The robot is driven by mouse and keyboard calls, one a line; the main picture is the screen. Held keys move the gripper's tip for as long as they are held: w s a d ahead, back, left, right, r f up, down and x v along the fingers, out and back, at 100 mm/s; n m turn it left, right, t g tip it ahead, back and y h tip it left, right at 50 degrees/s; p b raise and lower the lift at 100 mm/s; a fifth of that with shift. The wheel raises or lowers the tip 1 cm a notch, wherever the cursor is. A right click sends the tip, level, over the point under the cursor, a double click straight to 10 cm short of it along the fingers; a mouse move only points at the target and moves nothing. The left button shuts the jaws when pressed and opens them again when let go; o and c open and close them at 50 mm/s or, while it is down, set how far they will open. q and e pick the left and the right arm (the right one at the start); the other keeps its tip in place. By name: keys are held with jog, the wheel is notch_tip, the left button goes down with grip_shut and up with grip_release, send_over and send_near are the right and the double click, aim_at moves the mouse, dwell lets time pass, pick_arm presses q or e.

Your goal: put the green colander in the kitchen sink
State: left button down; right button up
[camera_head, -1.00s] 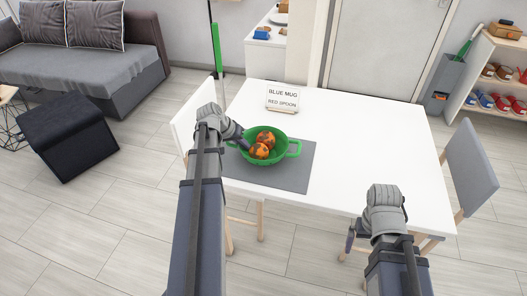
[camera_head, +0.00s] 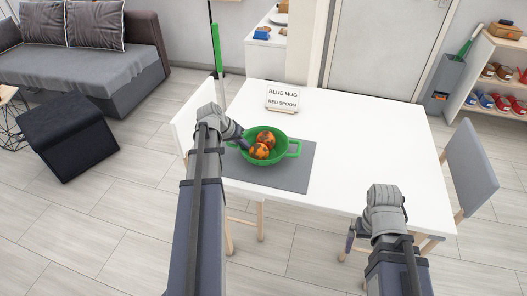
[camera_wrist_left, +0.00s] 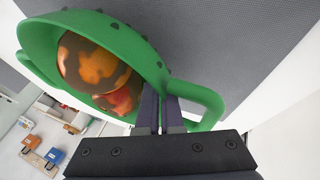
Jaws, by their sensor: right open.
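The green colander (camera_head: 292,154) is on the grey mat (camera_head: 290,181) on the white table. It holds two orange and brown patterned balls (camera_head: 260,151). My left gripper (camera_head: 243,143) is at the colander's left side. In the left wrist view, its fingers (camera_wrist_left: 161,112) are close together at the colander's rim beside the loop handle (camera_wrist_left: 212,102), with the colander's edge between them. The colander (camera_wrist_left: 110,32) looks tilted in that view. My right gripper (camera_head: 350,238) is open, low by the table's front edge, mostly hidden behind its wrist. No kitchen sink is in view.
A sign reading "BLUE MUG" and "RED SPOON" (camera_head: 282,100) stands at the back of the white table (camera_head: 370,130). Chairs stand left and right (camera_head: 470,165). A black stool (camera_head: 70,130) and sofa (camera_head: 80,75) are at left. A shoe shelf (camera_head: 490,60) is at right.

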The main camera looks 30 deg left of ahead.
pick_arm(q)
jog(key=shift+r, duration=0.1)
pick_arm(e)
jog(key=shift+r, duration=0.1)
pick_arm(q)
notch_tip(320, 180, up, 10)
jog(key=p, duration=1)
pick_arm(e)
notch_tip(320, 180, up, 10)
jog(key=shift+c, duration=0.3)
